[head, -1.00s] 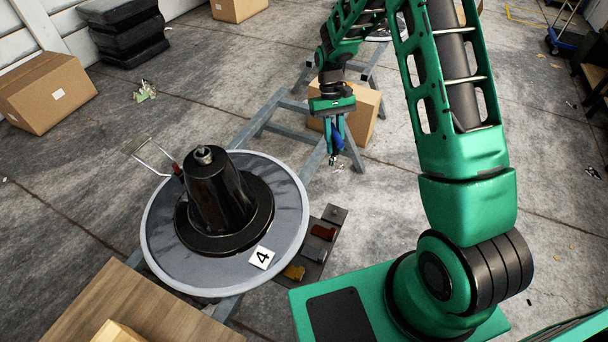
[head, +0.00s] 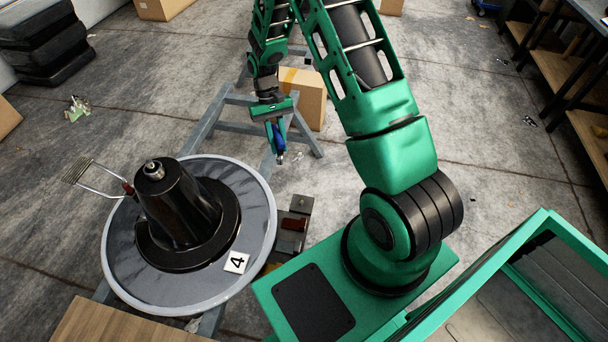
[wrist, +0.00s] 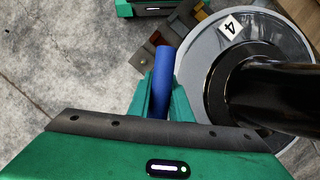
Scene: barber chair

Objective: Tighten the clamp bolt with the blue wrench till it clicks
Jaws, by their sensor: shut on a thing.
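My gripper (head: 274,136) is shut on the blue wrench (head: 280,139) and holds it in the air beyond the round base, on its right side. In the wrist view the blue wrench (wrist: 162,80) shows as a plain blue handle between the fingers (wrist: 161,100); its working end is hard to see. The barber chair's black column (head: 180,205) stands on the grey disc (head: 125,255) marked "4". A metal bolt-like tip (head: 153,169) tops the column. I cannot tell whether it is the clamp bolt. The wrench is apart from the column.
A dark holder (head: 300,204) with a red piece lies right of the disc. Grey metal stand legs (head: 215,115) and a cardboard box (head: 303,92) are behind the gripper. A wire footrest (head: 85,170) sticks out left. A workbench (head: 560,75) stands at right.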

